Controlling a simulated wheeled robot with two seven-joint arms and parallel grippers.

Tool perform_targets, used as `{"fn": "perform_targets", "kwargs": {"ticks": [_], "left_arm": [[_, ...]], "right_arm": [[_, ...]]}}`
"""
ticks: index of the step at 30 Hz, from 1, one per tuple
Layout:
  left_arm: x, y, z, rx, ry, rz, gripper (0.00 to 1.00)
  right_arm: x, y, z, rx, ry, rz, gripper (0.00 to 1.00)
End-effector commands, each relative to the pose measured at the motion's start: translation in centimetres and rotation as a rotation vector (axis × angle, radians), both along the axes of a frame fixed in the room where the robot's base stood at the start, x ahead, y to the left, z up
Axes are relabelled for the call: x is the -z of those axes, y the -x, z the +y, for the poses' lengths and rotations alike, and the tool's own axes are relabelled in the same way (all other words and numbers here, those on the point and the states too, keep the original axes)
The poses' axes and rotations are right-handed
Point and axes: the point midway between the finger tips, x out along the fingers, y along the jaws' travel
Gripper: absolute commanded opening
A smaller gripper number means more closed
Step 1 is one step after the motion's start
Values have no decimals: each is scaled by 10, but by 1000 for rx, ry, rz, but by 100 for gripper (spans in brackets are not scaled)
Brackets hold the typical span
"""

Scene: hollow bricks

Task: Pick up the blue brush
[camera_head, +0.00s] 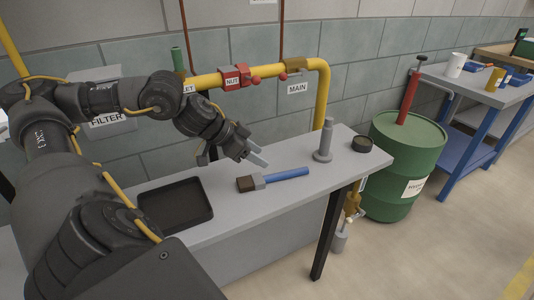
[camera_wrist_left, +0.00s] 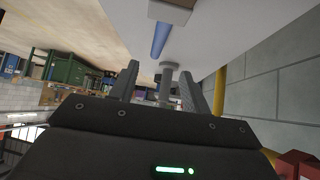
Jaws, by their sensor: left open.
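The blue brush (camera_head: 285,174) lies flat on the grey workbench (camera_head: 225,218). Its blue handle points right and its dark, square-ended head points left. My left gripper (camera_head: 258,158) is open and empty, just behind and above the brush, apart from it. In the left wrist view the blue handle (camera_wrist_left: 161,38) and part of the head show at the top, beyond the open fingers (camera_wrist_left: 175,72). My right gripper is not in view.
A black tray (camera_head: 176,204) lies left of the brush. A grey upright post on a round base (camera_head: 324,142) stands right of the handle, with a small dark round container (camera_head: 362,144) beyond. Yellow pipes (camera_head: 322,95) run behind. A green drum (camera_head: 402,165) stands right of the bench.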

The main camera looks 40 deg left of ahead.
Motion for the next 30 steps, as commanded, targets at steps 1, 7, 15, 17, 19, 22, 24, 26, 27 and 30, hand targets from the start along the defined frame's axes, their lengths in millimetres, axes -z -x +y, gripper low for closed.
{"fn": "perform_targets", "kwargs": {"ticks": [1,7,15,17,19,22,24,26,27,30], "left_arm": [[5,0,0,-1,0,-1,47],[6,-2,-1,0,2,0,47],[32,-26,-14,-1,5,-1,47],[37,-30,-16,-1,5,-2,47],[41,-33,-17,-2,2,-2,47],[43,-35,-18,-1,0,-1,47],[44,-35,-18,-1,0,-1,47],[46,-37,-19,-1,1,-1,47],[49,-40,-21,0,2,-1,47],[60,-49,-28,1,5,0,47]], "right_arm": [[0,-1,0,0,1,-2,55],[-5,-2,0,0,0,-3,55],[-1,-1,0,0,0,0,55],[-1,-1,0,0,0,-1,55],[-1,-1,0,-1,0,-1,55],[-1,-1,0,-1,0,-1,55],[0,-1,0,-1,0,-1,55],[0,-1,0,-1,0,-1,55],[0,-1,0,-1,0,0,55],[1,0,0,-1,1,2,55]]}}
